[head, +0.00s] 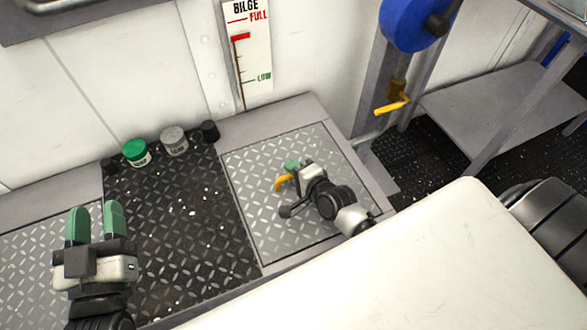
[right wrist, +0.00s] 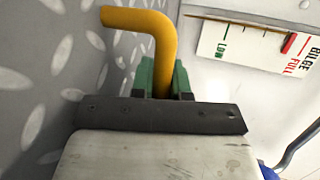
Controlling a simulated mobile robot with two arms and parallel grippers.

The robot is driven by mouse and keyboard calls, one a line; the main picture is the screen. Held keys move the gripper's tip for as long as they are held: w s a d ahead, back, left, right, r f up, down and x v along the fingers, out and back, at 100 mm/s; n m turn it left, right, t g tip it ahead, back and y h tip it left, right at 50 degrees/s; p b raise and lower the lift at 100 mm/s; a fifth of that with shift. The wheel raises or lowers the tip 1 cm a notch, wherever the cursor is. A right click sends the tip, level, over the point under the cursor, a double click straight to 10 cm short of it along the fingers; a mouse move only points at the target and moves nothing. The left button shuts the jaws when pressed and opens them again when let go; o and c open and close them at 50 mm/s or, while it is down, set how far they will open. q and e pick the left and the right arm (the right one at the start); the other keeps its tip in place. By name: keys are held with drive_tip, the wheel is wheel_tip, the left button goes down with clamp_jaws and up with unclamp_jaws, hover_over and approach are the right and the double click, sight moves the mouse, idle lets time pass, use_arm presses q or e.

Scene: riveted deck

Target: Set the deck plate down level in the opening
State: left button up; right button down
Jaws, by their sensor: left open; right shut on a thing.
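The deck plate (head: 262,225) is a silver tread plate at the centre right in the head view, within a grey frame. It looks about flat, but I cannot tell whether it sits fully level; thin dark lines run along its left and front edges. My right gripper (head: 288,172) is over it, shut on a yellow bent handle (head: 281,184). In the right wrist view the handle (right wrist: 158,45) rises between the green fingers and bends left towards the plate (right wrist: 40,80); its joint with the plate is unclear. My left gripper (head: 94,212) is open and empty at the left.
A dark tread panel (head: 185,235) lies left of the plate. A green-lidded jar (head: 136,153), a grey jar (head: 174,141) and small black pieces stand along its back. A bilge gauge (head: 248,55) hangs on the wall. A blue wheel (head: 410,22) stands back right.

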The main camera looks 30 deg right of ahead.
use_arm(q)
drive_tip(key=shift+r, duration=0.1)
use_arm(e)
drive_tip(key=shift+w+r, duration=0.1)
drive_tip(key=c, duration=1)
unclamp_jaws()
drive_tip(key=shift+c, duration=0.2)
drive_tip(key=shift+f, duration=0.25)
drive_tip(key=shift+s+r, duration=0.15)
drive_tip(key=shift+s, duration=0.35)
drive_tip(key=p+v, duration=0.3)
drive_tip(key=v, duration=0.6)
drive_tip(key=shift+r, duration=0.15)
use_arm(q)
drive_tip(key=s+a+f+g+y, duration=0.2)
drive_tip(key=s+f+g, duration=0.1)
drive_tip(key=f+g, duration=0.5)
drive_tip(key=shift+s+a+f+y, duration=0.15)
drive_tip(key=shift+a+f+y, duration=0.2)
drive_tip(key=shift+f, duration=0.3)
use_arm(e)
drive_tip(key=shift+s+d+r, duration=0.15)
drive_tip(key=shift+s, duration=0.3)
use_arm(q)
drive_tip(key=shift+d, duration=0.1)
